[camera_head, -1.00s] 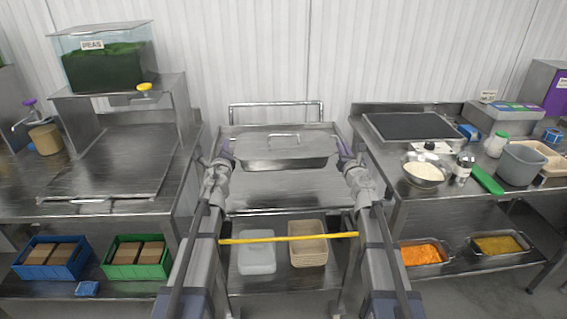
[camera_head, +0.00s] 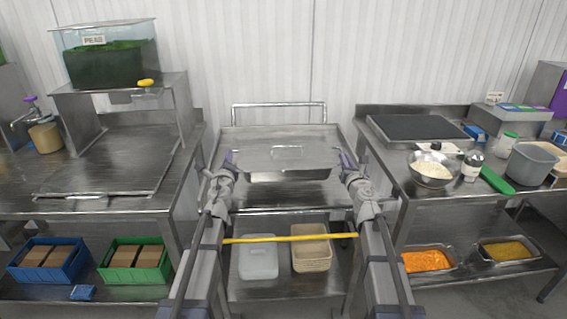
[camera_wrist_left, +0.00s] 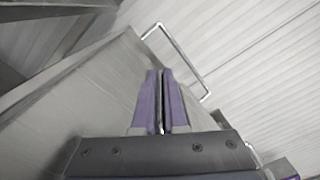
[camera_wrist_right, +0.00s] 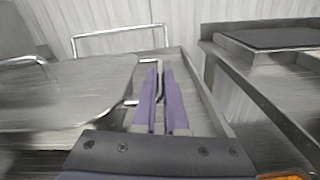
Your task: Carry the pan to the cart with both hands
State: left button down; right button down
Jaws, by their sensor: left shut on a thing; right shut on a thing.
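A lidded steel pan (camera_head: 288,165) with a bar handle on its lid is held between my two grippers in the head view, over the steel cart (camera_head: 330,200). The pan's lid also shows in the right wrist view (camera_wrist_right: 75,95). My left gripper (camera_head: 232,163) is shut at the pan's left end. My right gripper (camera_head: 345,162) is shut on the handle at the pan's right end, and its purple fingers show closed on it in the right wrist view (camera_wrist_right: 160,85). Whether the pan touches the cart top cannot be told.
A counter with a green-filled bin (camera_head: 112,60) stands left of the cart. A counter with a rice bowl (camera_head: 432,172) and a grey tub (camera_head: 527,163) stands to the right. The cart's rear rail (camera_head: 280,106) rises behind. A yellow bar (camera_head: 290,238) crosses below.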

pick_arm(q)
jog(key=shift+a+f, duration=0.1)
jog(key=shift+a, duration=0.05)
pick_arm(e)
jog(key=shift+d+f, duration=0.15)
